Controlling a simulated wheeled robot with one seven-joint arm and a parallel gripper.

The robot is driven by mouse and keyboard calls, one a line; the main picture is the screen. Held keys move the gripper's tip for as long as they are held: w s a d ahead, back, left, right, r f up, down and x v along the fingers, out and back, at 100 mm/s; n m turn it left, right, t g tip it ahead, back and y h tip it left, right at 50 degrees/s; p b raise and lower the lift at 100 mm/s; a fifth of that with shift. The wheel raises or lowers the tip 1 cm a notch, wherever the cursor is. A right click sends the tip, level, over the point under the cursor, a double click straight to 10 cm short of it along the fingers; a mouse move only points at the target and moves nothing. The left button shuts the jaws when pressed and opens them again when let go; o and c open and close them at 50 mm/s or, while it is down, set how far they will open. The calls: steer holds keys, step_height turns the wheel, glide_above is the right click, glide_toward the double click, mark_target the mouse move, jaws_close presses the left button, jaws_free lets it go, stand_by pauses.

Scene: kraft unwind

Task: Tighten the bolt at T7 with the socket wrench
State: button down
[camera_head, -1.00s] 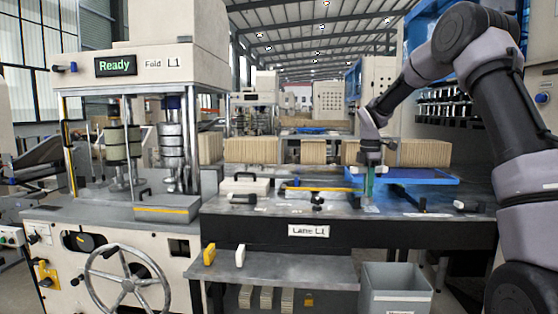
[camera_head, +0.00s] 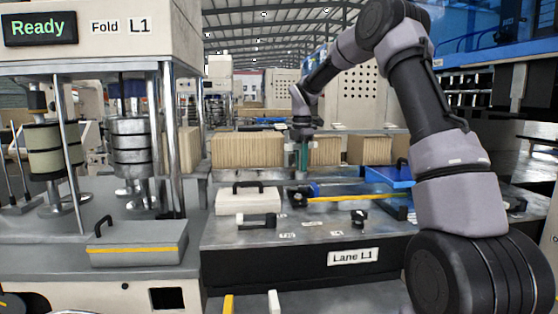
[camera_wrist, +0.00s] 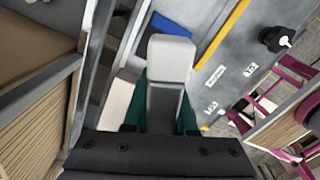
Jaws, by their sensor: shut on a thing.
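My gripper (camera_head: 302,152) has green fingers and hangs over the Lane L1 bench (camera_head: 300,240), behind the white case. In the wrist view, the green fingers (camera_wrist: 160,118) are shut on a grey bar-shaped thing (camera_wrist: 170,58) with a rounded end. I cannot tell from its shape whether it is the socket wrench. It appears clear of the bench top. I cannot read a T7 mark or pick out its bolt. A black knob (camera_head: 358,217) stands on the bench and shows in the wrist view (camera_wrist: 276,38). Small white labels near it are unreadable.
A white case (camera_head: 248,203) and a black-handled piece (camera_head: 257,221) lie on the left of the bench. A yellow strip (camera_head: 350,197) crosses it towards a blue tray (camera_head: 385,175). Kraft stacks (camera_head: 247,149) stand behind. The Fold L1 machine (camera_head: 90,45) rises at left.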

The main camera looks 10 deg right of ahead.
mark_target(299, 171)
steer(key=shift+w+a, duration=0.3)
steer(key=shift+a, duration=0.05)
steer(key=shift+a+f, duration=0.1)
steer(key=shift+f, duration=2.35)
steer(key=shift+f, duration=0.85)
stand_by(0.4)
steer(key=shift+m, duration=1.2)
